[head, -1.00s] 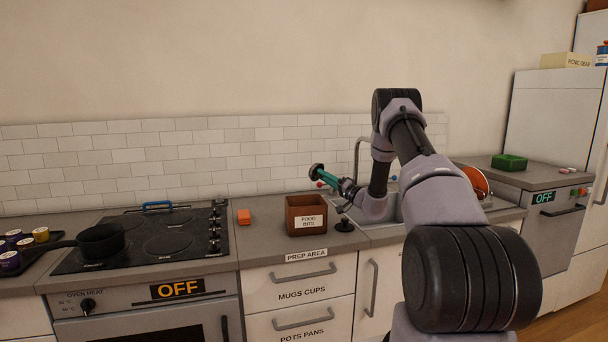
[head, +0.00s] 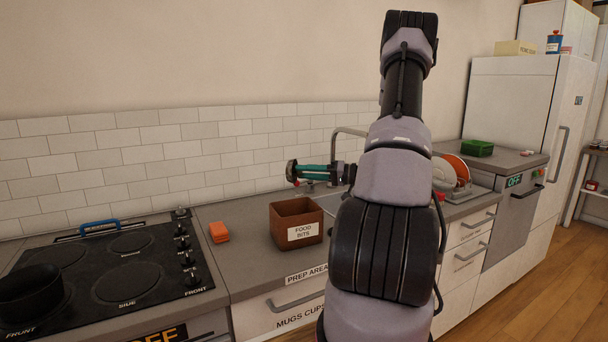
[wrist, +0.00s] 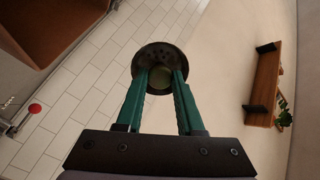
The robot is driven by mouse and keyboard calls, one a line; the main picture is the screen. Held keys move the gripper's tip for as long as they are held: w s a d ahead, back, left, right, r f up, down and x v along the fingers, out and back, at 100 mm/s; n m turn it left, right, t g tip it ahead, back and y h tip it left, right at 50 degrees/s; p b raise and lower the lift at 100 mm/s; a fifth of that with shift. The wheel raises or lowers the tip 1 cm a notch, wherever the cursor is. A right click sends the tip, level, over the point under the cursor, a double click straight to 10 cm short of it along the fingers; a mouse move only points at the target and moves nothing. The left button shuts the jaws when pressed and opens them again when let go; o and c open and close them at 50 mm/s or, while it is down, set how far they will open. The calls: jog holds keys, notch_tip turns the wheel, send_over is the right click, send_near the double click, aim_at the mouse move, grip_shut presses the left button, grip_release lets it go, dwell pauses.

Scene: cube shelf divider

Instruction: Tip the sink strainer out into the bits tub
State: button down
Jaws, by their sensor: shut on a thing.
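The sink strainer (head: 291,172) is a dark round cup; it also shows in the wrist view (wrist: 152,54), with small holes and a paler centre. My gripper (head: 303,173), with teal fingers, is shut on it and points left, roughly level. The strainer appears turned on its side. The bits tub (head: 283,226) is a brown open box labelled FOOD BITS on the counter; in the head view the strainer is above its back part. A brown box wall, likely the tub, shows in the wrist view (wrist: 60,30). Whether anything is in the strainer or tub is unclear.
An orange block (head: 218,232) lies left of the tub, beside the black hob (head: 110,265). The tap (head: 347,131) and sink are behind my arm. A dish rack with an orange plate (head: 453,168) stands right. The tiled wall (head: 160,150) is behind.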

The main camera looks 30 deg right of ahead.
aim_at(290, 161)
jog(key=r+g+h, duration=0.1)
jog(key=w+a+r+g+h, duration=0.1)
jog(key=h, duration=0.1)
jog(key=g+h, duration=0.1)
jog(key=shift+w+a+r+g, duration=0.2)
jog(key=shift+a+r+g, duration=0.15)
jog(key=shift+r+g, duration=0.05)
jog(key=h, duration=0.1)
jog(key=g+h, duration=0.1)
jog(key=a+g+h, duration=0.1)
jog(key=shift+w+r, duration=0.3)
jog(key=shift+w, duration=0.1)
jog(key=g+h, duration=0.1)
jog(key=w+a+g+h, duration=0.1)
jog(key=h, duration=0.1)
jog(key=shift+a+g, duration=0.1)
jog(key=shift+g, duration=0.3)
jog(key=shift+w+a+f+g+h, duration=0.15)
jog(key=shift+w+a+g+h, duration=0.1)
jog(key=shift+g+h, duration=0.55)
jog(key=shift+w+a+f+g+h, duration=0.15)
jog(key=shift+w+a+g+h, duration=0.1)
jog(key=shift+g+h, duration=0.55)
jog(key=shift+s+f, duration=0.1)
